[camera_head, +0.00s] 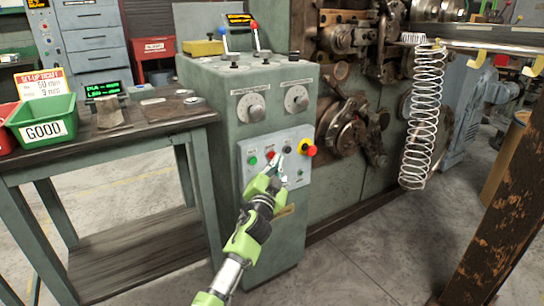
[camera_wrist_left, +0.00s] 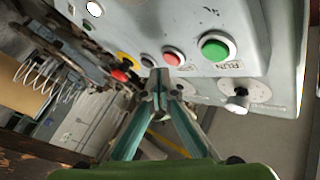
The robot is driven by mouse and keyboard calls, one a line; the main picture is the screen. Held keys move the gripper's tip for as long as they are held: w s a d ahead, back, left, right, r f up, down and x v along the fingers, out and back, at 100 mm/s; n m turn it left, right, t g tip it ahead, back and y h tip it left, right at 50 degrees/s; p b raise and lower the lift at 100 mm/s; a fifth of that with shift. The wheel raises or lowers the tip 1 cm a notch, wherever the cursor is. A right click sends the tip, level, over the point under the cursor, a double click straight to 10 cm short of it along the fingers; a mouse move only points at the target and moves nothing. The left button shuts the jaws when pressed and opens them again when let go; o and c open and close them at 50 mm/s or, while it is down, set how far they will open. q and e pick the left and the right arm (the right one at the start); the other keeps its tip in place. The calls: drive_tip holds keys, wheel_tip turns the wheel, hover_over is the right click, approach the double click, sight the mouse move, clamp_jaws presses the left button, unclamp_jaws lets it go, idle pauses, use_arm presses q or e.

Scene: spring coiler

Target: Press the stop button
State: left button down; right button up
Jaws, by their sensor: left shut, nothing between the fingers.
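The control panel (camera_head: 285,186) on the front of the green machine cabinet carries a row of buttons. A red button (camera_head: 270,155) sits between a green button (camera_head: 252,160) and a black one (camera_head: 287,150). A red mushroom button on a yellow collar (camera_head: 307,148) is at the right end. In the left wrist view the green button (camera_wrist_left: 215,47) reads RUN, and the red button (camera_wrist_left: 174,57) is beside it. My left gripper (camera_head: 277,167) is shut and empty, its tips (camera_wrist_left: 163,80) close by the red button; contact cannot be told. My right gripper is not in view.
Two dials (camera_head: 251,107) are above the panel. A wooden-topped bench (camera_head: 160,116) with a green GOOD bin (camera_head: 42,121) stands at the left. A long coiled spring (camera_head: 423,115) hangs at the right, near a rusty post (camera_head: 497,220). Floor in front of the cabinet is clear.

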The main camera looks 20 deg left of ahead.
use_arm(q)
drive_tip(key=s+d, duration=0.1)
drive_tip(key=d, duration=0.1)
drive_tip(key=s+d, duration=0.2)
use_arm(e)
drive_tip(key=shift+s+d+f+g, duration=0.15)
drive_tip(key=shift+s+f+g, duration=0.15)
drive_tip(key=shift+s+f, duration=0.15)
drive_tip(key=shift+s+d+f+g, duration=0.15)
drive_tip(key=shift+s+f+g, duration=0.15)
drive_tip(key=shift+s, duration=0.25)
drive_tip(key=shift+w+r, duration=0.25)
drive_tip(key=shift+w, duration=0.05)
